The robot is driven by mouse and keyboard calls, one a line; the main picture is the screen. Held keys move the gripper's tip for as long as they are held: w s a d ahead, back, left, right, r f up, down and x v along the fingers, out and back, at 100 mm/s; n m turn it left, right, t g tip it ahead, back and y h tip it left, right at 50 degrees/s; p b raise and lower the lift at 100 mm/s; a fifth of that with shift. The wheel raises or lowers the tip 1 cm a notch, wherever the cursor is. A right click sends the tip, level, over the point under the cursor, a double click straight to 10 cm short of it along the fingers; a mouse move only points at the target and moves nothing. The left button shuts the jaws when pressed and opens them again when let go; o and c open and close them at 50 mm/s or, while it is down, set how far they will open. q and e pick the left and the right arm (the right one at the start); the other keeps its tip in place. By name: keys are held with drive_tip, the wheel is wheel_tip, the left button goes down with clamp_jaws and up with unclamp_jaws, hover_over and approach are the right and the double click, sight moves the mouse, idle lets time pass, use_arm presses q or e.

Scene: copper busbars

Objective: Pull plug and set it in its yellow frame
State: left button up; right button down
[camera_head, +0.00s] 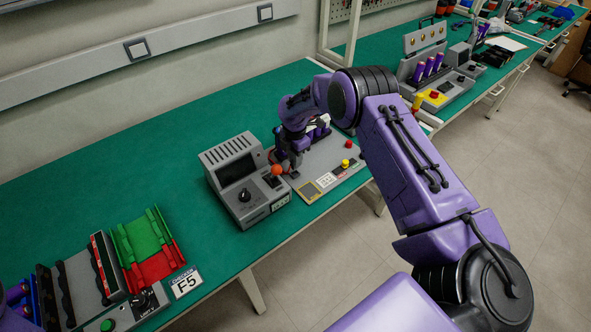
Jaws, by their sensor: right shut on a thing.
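My right gripper (291,161) reaches down over the grey panel (338,169) on the middle of the bench, just right of the grey console. It is shut on a small dark thing, seemingly the plug, which the fingers mostly hide. I cannot tell whether the plug is clear of its socket. A small square with a yellow outline, the yellow frame (308,191), lies at the panel's near left corner, a little below and right of the gripper. It looks empty. My left gripper's fingers do not show; only a purple piece appears at the lower left edge.
The grey console (232,166) with an orange-knobbed lever (277,170) stands close left of the gripper. A yellow button (345,163) and a red button (348,144) rise from the panel. A green and red rack (146,246) stands at lower left. Green bench between is clear.

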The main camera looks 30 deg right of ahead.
drive_tip(key=shift+w+r, duration=0.1)
drive_tip(key=r, duration=0.2)
drive_tip(key=r+p, duration=0.1)
drive_tip(key=shift+d, duration=0.25)
drive_tip(key=s+f+b, duration=0.1)
drive_tip(key=s+f, duration=0.1)
drive_tip(key=s, duration=0.1)
drive_tip(key=s+f+b, duration=0.1)
drive_tip(key=s+f, duration=0.1)
drive_tip(key=s+f+b, duration=0.1)
drive_tip(key=s+f, duration=0.1)
drive_tip(key=s, duration=0.1)
drive_tip(key=shift+s+f, duration=0.25)
drive_tip(key=shift+s, duration=0.1)
drive_tip(key=shift+r+p, duration=0.35)
drive_tip(key=shift+p, duration=0.1)
